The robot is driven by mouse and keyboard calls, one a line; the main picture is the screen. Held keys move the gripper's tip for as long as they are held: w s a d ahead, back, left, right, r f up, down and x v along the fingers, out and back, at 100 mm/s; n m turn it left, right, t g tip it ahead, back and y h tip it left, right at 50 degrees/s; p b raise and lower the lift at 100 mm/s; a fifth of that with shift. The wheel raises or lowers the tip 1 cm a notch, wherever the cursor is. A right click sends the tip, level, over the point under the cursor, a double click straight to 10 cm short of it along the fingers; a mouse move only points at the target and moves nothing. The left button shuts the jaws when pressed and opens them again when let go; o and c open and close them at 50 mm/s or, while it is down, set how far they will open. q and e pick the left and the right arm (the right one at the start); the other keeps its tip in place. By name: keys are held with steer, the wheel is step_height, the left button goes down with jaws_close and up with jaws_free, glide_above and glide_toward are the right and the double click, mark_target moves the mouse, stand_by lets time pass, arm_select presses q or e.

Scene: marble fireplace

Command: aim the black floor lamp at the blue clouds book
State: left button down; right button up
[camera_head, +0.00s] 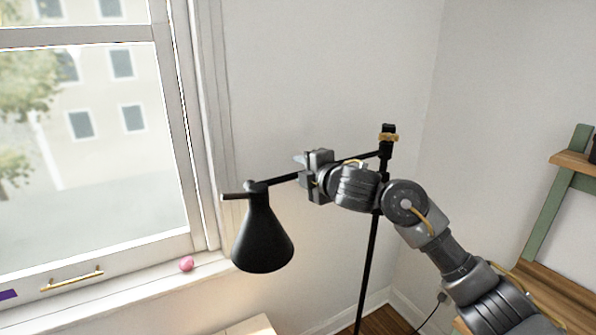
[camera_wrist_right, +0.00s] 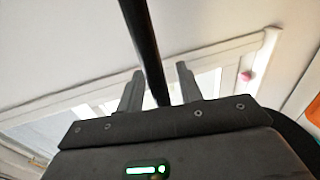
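The black floor lamp stands against the wall, with a thin upright pole (camera_head: 369,262), a slanting arm bar (camera_head: 285,179) and a cone-shaped shade (camera_head: 262,240) that opens downward in front of the window's right side. My right gripper (camera_head: 308,173) is at the arm bar, between the shade and the pole. In the right wrist view the bar (camera_wrist_right: 143,40) passes between the two fingers (camera_wrist_right: 158,72), which stand apart with a gap at the right finger. I cannot make out the blue clouds book. My left gripper is not in view.
A pink round object (camera_head: 186,264) sits on the white windowsill (camera_head: 130,290) left of the shade. A small purple item (camera_head: 8,295) shows at the left edge. A green and wooden shelf (camera_head: 560,185) stands at the right. The wall is close behind the lamp.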

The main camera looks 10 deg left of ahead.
steer(key=shift+s, duration=0.15)
steer(key=v, duration=1)
steer(key=shift+s+d, duration=0.2)
steer(key=shift+d, duration=0.05)
steer(key=shift+r, duration=0.1)
